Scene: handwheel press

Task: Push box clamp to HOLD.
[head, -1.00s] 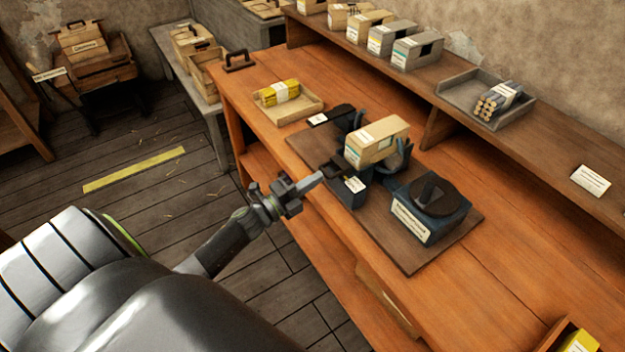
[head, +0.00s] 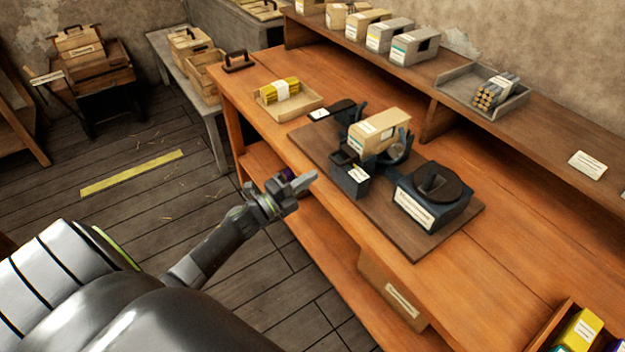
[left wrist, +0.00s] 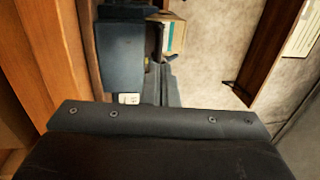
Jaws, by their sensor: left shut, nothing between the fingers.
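The box clamp is a dark blue-grey fixture on a brown board (head: 310,148) on the bench. Its near block (head: 349,180) carries a white label and a dark lever (head: 345,157) on top. A tan box (head: 379,130) sits in the clamp's cradle. My left gripper (head: 312,178) is shut and empty, just left of the near block, apart from it in the head view. In the left wrist view the blue block (left wrist: 122,50) stands ahead of my fingers (left wrist: 168,85), with the box (left wrist: 174,36) behind it. My right gripper is not in view.
A dark blue unit with a round black top (head: 436,184) stands on the board's right part. A tray of yellow sticks (head: 262,103) lies at the left, and a grey tray (head: 447,88) on the shelf. The front bench edge runs beneath my left gripper.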

